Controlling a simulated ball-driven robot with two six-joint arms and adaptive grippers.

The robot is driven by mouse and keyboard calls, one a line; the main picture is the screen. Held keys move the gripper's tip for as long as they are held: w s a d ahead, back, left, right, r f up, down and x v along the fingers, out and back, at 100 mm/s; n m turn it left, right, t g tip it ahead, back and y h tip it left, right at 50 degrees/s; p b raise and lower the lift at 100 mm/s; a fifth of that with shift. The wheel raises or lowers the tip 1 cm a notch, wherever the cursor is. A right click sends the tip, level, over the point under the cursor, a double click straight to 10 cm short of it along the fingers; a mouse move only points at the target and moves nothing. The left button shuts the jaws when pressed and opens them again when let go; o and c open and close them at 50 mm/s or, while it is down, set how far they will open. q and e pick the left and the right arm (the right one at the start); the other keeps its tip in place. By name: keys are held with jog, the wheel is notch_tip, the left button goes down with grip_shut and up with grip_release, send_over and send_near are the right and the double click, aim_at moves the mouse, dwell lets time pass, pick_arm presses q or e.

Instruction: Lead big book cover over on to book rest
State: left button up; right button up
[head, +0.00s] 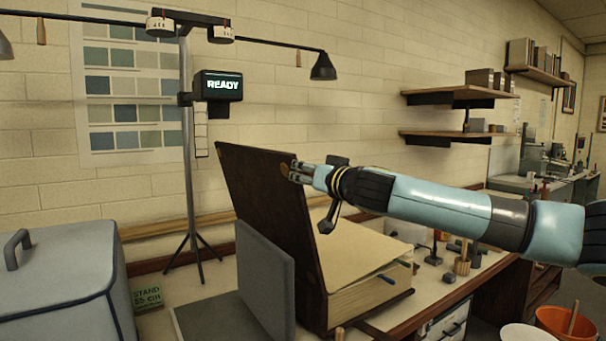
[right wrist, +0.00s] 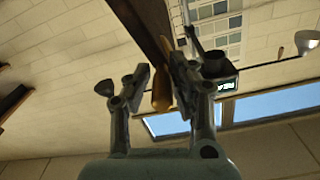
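The big book lies on the bench with its thick cream page block (head: 352,262) showing. Its dark brown cover (head: 262,195) is raised nearly upright, its top leaning a little left. The grey book rest (head: 266,272), an upright panel with a flat base, stands left of the cover; the cover is apart from its panel at the top. My right gripper (head: 298,173) is at the cover's upper near corner. My left gripper is not in view.
A stand on a tripod (head: 188,200) carries lamps and a screen (head: 222,85) reading READY behind the cover. A grey lidded box (head: 60,285) is at the left, a green sign (head: 147,297) beside it. Small tools and an orange bucket (head: 566,322) are at the right.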

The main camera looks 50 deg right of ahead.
jog(key=o, duration=0.3)
jog(key=shift+d, duration=0.1)
jog(key=shift+o, duration=0.2)
jog(key=shift+w+r, duration=0.1)
jog(key=shift+r, duration=0.05)
jog(key=shift+r, duration=4.7)
